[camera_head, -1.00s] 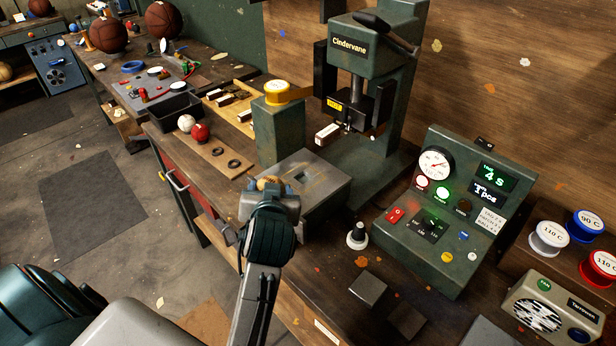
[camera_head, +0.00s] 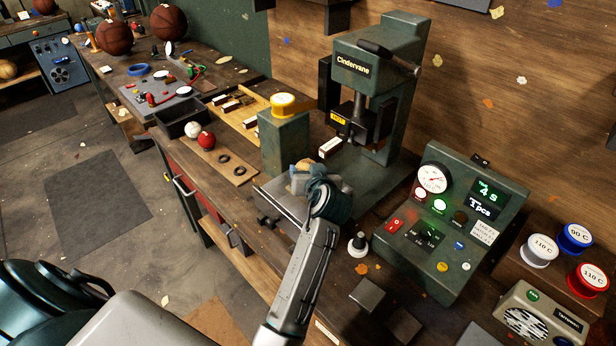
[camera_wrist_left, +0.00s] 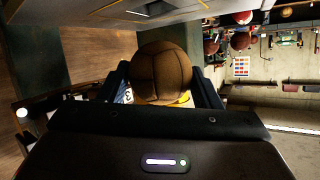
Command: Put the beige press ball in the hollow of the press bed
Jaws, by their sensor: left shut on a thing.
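The beige press ball (camera_wrist_left: 163,72) is a tan, seamed ball held between the two dark fingers of my left gripper (camera_wrist_left: 164,90) in the left wrist view. In the head view only a small tan part of the ball (camera_head: 305,164) shows past my left gripper (camera_head: 302,172). The gripper is over the grey press bed (camera_head: 276,203), in front of the green press (camera_head: 375,95). My gripper and wrist cover most of the bed, and its hollow is hidden. I cannot tell the ball's height above the bed. My right gripper is not in view.
A white ball (camera_head: 192,129) and red ball (camera_head: 206,140) lie on a board at left.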

